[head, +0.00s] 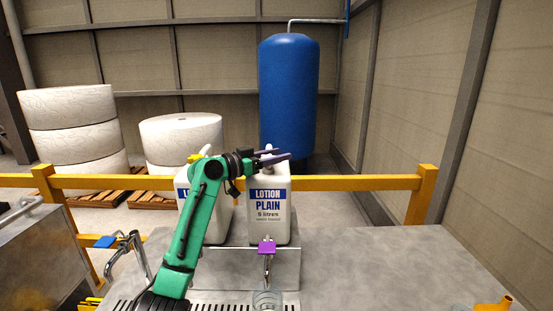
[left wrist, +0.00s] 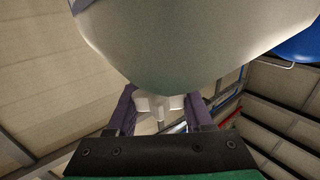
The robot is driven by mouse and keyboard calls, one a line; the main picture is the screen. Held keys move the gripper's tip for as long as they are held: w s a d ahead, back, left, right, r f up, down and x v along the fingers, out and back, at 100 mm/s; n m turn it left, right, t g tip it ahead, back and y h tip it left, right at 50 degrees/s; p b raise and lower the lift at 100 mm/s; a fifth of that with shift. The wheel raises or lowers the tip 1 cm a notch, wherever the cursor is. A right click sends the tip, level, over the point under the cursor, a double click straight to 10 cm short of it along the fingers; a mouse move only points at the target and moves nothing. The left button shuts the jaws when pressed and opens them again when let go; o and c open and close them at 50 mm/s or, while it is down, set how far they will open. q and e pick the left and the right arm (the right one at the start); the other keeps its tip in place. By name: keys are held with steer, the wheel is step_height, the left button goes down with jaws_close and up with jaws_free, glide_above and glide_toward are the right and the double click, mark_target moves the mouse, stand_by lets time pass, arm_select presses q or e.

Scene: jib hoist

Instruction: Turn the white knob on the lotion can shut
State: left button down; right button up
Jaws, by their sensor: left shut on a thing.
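The lotion can (head: 268,225) is a white jug labelled "LOTION PLAIN 5 litres", upright behind the metal stand. My left gripper (head: 273,158) reaches over its top from the left, in front of the can's neck. In the left wrist view its two purple fingers (left wrist: 160,112) stand on either side of the white knob (left wrist: 158,103), and the gripper is shut on it. A large pale rounded surface fills the top of that view. The knob is mostly hidden by the gripper in the head view. My right gripper is not in view.
A second white can (head: 219,222) stands to the left, partly behind my green arm.

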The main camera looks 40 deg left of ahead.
arm_select(q)
steer(key=shift+c, duration=1.5)
jaws_free()
steer(key=shift+s+a, duration=0.1)
steer(key=shift+s, duration=0.1)
steer(key=b+v, duration=0.7)
steer(key=v, duration=0.7)
steer(key=shift+s+r, duration=0.1)
steer(key=shift+s, duration=0.05)
